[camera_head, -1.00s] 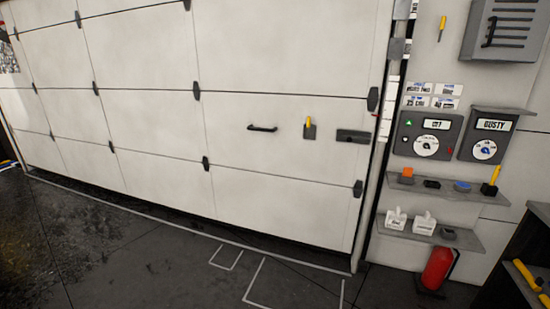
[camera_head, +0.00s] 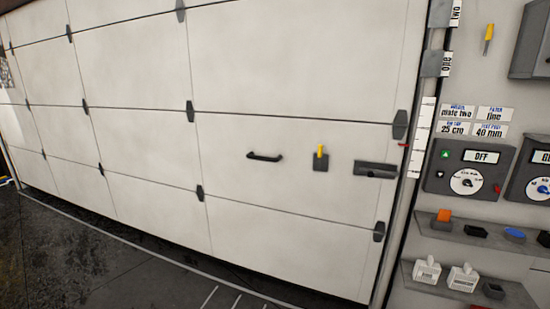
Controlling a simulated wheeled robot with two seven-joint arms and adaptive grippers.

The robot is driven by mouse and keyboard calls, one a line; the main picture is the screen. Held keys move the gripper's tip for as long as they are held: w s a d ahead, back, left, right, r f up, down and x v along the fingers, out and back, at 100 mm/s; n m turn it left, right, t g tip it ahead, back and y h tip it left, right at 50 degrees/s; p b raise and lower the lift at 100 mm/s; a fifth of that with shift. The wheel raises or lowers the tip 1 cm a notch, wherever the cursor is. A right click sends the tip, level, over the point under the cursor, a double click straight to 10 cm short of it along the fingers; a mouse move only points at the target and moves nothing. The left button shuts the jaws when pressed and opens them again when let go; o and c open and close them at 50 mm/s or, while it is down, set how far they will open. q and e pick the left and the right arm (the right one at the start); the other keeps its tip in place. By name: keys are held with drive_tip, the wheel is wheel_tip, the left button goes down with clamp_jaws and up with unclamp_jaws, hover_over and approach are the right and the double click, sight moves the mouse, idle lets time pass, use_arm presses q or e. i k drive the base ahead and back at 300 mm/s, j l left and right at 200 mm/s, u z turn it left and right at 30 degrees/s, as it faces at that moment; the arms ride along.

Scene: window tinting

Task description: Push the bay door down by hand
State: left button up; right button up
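The bay door (camera_head: 290,206) is a large white panelled door with dark hinges, filling most of the head view. Its panels look straight and in line, and a dark strip shows along its bottom edge near the floor. A black pull handle (camera_head: 264,157) sits on the right part of the door. To its right are a yellow-handled latch (camera_head: 320,158) on a grey plate and a grey bar-shaped fitting (camera_head: 375,169) near the door's right edge. Neither of my grippers is in view.
Right of the door, the wall carries a control box (camera_head: 467,170) reading OFF, labels, and shelves (camera_head: 468,233) with small items that stick out. A vertical scale strip (camera_head: 421,138) runs beside the door edge. Dark floor with white lines (camera_head: 226,298) lies clear before the door.

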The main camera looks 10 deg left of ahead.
sight(183, 177)
drive_tip(key=i+z, duration=0.4)
drive_tip(key=i, duration=0.4)
drive_tip(key=i+j+z, duration=0.15)
drive_tip(key=i, duration=0.5)
drive_tip(key=u, duration=0.25)
